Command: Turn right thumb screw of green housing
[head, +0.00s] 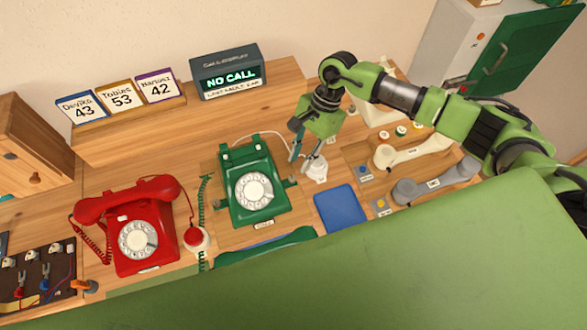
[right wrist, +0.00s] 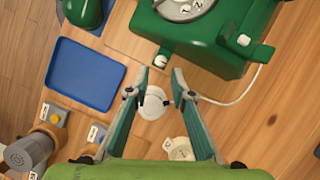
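The green telephone housing (head: 253,187) stands mid-table with its white dial facing up; its handset (head: 270,246) lies in front of it. A small screw-like knob, apparently the right thumb screw (head: 291,181), sticks out of the housing's right side. In the right wrist view the housing (right wrist: 205,45) fills the top right, and the knob (right wrist: 162,58) shows just beyond the fingertips. My right gripper (head: 301,163) is above the table beside the housing's right side. In the right wrist view its fingers (right wrist: 161,75) are apart, with nothing held between them. My left gripper is not in view.
A white round object (right wrist: 153,102) lies below the fingers. A blue tray (head: 340,208) lies right of the housing. A red phone (head: 138,235) stands left. Grey and cream handsets (head: 425,187) lie right. A "NO CALL" display (head: 227,74) stands behind.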

